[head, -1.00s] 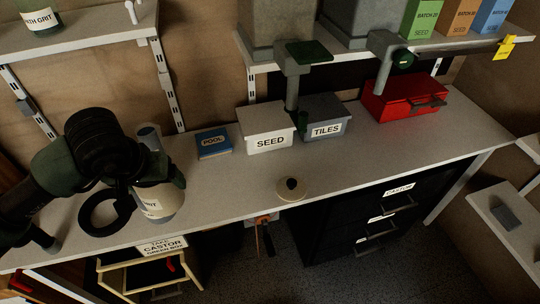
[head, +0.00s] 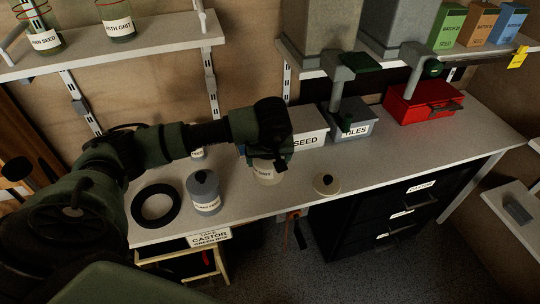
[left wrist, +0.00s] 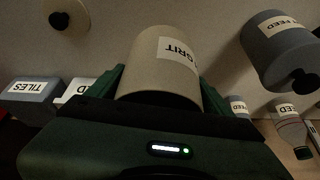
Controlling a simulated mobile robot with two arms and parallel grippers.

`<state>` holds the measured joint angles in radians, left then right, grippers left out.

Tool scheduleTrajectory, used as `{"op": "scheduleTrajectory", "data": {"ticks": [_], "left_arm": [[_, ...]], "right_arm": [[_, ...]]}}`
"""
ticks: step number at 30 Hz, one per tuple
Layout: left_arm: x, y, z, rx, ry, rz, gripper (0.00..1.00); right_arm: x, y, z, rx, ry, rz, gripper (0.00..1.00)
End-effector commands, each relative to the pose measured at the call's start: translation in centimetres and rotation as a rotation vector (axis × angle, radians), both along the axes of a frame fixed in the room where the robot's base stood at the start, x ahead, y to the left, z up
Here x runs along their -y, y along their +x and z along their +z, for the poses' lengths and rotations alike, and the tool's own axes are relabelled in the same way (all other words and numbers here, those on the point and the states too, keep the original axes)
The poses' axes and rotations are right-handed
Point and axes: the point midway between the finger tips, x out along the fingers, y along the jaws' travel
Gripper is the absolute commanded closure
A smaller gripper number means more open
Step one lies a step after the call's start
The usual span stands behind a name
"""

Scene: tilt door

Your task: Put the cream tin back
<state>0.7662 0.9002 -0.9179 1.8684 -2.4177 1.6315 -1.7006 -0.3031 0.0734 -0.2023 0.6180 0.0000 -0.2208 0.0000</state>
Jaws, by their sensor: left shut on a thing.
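The cream tin (head: 265,176), with a white label reading GRIT in the left wrist view (left wrist: 150,72), is in my left gripper (head: 268,156). The two green fingers (left wrist: 160,88) are shut on its sides. My gripper hides the tin's upper part in the head view, and I cannot tell whether its base touches the bench. A round cream lid (head: 326,184) with a dark knob lies on the bench to the right of the tin; it also shows in the left wrist view (left wrist: 68,14). My right gripper is not in view.
A grey tin (head: 205,194) and a black ring (head: 156,204) stand left on the bench (head: 400,155). The SEED box (head: 308,128), TILES box (head: 351,124) and red box (head: 420,104) line the back. A shelf (head: 110,45) with jars is above left.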

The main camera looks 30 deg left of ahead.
Motion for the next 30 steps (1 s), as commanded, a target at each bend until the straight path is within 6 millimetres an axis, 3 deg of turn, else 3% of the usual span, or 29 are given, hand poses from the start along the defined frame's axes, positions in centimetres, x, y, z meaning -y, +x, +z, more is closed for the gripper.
{"op": "scheduleTrajectory", "data": {"ticks": [5,14,30], "left_arm": [[-0.1,0.1,0.0,0.004,0.000,0.003,0.92],[0.0,0.1,-0.4,0.003,0.000,0.001,0.92],[0.0,0.0,-4.8,0.001,-0.001,0.001,0.92]], "right_arm": [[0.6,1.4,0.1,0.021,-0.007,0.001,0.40],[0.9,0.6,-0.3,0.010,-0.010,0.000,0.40],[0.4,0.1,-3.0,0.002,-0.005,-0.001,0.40]]}}
